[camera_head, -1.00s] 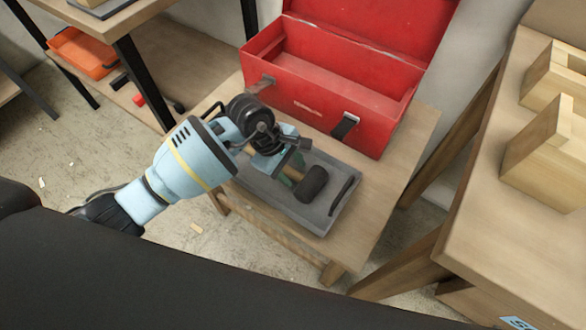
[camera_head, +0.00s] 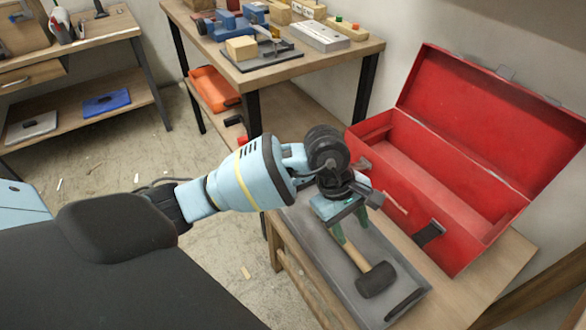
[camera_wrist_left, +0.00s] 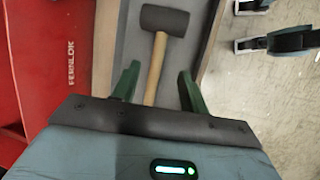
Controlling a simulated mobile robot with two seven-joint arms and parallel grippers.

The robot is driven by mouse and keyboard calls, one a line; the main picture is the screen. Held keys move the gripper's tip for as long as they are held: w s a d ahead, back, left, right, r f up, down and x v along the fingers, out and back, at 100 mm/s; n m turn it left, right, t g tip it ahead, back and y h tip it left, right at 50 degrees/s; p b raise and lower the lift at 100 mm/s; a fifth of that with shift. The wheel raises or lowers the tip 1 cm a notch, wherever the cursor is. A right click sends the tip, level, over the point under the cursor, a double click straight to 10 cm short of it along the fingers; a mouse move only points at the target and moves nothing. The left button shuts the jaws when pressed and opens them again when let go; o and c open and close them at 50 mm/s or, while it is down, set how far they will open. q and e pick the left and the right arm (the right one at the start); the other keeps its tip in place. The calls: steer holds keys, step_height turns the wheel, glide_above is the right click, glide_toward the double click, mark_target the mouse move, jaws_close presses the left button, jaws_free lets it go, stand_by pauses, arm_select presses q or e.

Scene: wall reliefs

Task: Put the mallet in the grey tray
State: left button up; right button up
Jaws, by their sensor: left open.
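The mallet has a black head and a light wooden handle. The mallet (camera_head: 376,279) lies inside the grey tray (camera_head: 318,254), with its head near the tray's front end. The tray sits on a low wooden bench. My left gripper (camera_head: 352,227) is open above the tray, at the handle end. In the left wrist view, the mallet (camera_wrist_left: 164,20) lies ahead of the green fingers (camera_wrist_left: 157,80), its handle pointing back between them without visible contact. The gripper hides the handle's end. My right gripper is not in view.
An open red toolbox (camera_head: 410,185) stands right beside the tray on the bench (camera_head: 500,262). A workbench (camera_head: 330,62) with tools and blocks is behind. An orange bin (camera_head: 213,90) sits on its lower shelf. Floor to the left is mostly clear.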

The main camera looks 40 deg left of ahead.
arm_select(q)
steer(key=s+d+r+n+t+h, duration=0.2)
steer(key=s+d+n+t+h, duration=0.3)
steer(key=s+d+n+h, duration=1.05)
steer(key=s+a+f+n+t+y, duration=0.2)
steer(key=a+f+n+t+y, duration=0.35)
steer(key=n, duration=0.95)
steer(key=s+a+f+n+t+y, duration=0.1)
steer(key=a+f+n+t+y, duration=0.2)
steer(key=a+f+n+y, duration=0.9)
steer(key=s+a+f+n+g, duration=0.2)
steer(key=s+n+g, duration=0.2)
steer(key=s+n, duration=0.3)
steer(key=s+a+f+n+g, duration=0.1)
steer(key=s+f+n+g, duration=0.2)
steer(key=s+n, duration=0.4)
steer(key=s, duration=0.6)
steer(key=shift+s+a+f+g+y, duration=0.15)
steer(key=shift+a+f+g+y, duration=0.05)
steer(key=shift+a+g+y, duration=0.15)
